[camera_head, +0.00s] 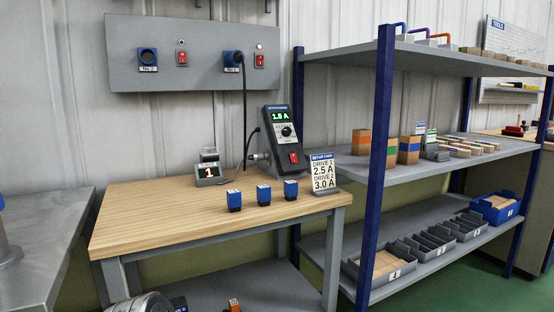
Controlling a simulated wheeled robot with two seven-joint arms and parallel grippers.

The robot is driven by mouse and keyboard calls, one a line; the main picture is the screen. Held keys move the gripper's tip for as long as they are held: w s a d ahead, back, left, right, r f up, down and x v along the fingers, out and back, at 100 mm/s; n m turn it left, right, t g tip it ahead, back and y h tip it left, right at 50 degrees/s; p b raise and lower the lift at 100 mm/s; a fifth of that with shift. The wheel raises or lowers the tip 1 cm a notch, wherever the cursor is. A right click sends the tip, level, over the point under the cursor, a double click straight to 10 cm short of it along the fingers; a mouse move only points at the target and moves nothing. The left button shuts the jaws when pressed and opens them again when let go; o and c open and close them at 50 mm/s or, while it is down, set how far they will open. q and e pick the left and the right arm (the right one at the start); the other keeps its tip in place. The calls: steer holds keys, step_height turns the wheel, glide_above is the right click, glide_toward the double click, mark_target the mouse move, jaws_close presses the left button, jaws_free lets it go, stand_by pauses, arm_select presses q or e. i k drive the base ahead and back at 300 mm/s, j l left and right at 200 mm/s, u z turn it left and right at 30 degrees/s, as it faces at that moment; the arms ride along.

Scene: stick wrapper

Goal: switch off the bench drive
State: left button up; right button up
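The bench drive (281,138), a dark upright unit, stands at the back of the wooden bench (150,215). Its green display (279,116) is lit and appears to read 1.5 A. A knob (287,131) is on its face, and a red rocker switch (293,158) is at its lower right. I cannot tell the rocker's position. A cable runs from the drive area up to a blue plug (233,60) on the grey wall panel (130,35). Neither gripper is in view.
A small display (209,173) reading 1, several blue blocks (263,194) and a setup card (323,172) stand on the bench. The wall panel carries two red switches (182,58). A shelf rack (376,150) with blue posts stands close on the right. The bench's front left is clear.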

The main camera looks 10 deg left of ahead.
mark_target(293, 158)
steer(key=u, duration=0.25)
steer(key=i+l, duration=0.2)
steer(key=l, duration=0.25)
steer(key=i+l+z, duration=0.1)
steer(key=i+l, duration=0.15)
steer(key=l, duration=0.15)
steer(key=i+l, duration=0.2)
steer(key=l, duration=0.25)
